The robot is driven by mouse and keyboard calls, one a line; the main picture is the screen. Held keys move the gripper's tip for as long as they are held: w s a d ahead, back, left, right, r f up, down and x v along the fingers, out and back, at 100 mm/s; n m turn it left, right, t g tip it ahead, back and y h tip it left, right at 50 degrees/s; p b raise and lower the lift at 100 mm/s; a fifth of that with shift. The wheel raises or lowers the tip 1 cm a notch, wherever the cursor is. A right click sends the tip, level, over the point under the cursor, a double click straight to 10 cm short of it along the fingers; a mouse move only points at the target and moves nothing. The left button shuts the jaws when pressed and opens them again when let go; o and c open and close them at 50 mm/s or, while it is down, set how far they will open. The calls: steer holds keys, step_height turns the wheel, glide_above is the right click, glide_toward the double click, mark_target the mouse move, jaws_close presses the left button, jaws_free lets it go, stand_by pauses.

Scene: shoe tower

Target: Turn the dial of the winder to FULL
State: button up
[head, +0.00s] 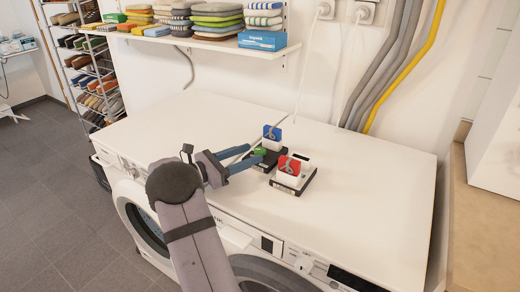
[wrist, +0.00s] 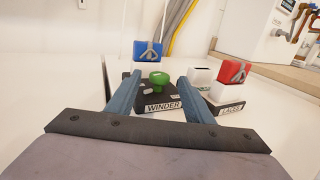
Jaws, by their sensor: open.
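The winder (wrist: 165,104) is a dark box with a white WINDER label on its front; it also shows in the head view (head: 271,164). Its green dial (wrist: 158,79) stands on top and also shows in the head view (head: 260,152). Whether any FULL mark or pointer is there cannot be made out. My gripper (wrist: 160,78) is open, its two blue fingers (head: 251,158) reaching toward the dial. In the wrist view the dial shows between the fingers, and no contact can be made out.
A blue piece (head: 272,132) on a white block stands behind the dial. Right of the winder is a dark box labelled LACES (wrist: 230,109) with a red piece (wrist: 234,71) on a white block. The white worktop (head: 370,180) is clear to the right. A shelf (head: 220,42) hangs behind.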

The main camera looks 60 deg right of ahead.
mark_target(260, 150)
steer(key=shift+p+x, duration=0.45)
steer(key=shift+x, duration=2)
steer(key=c, duration=1)
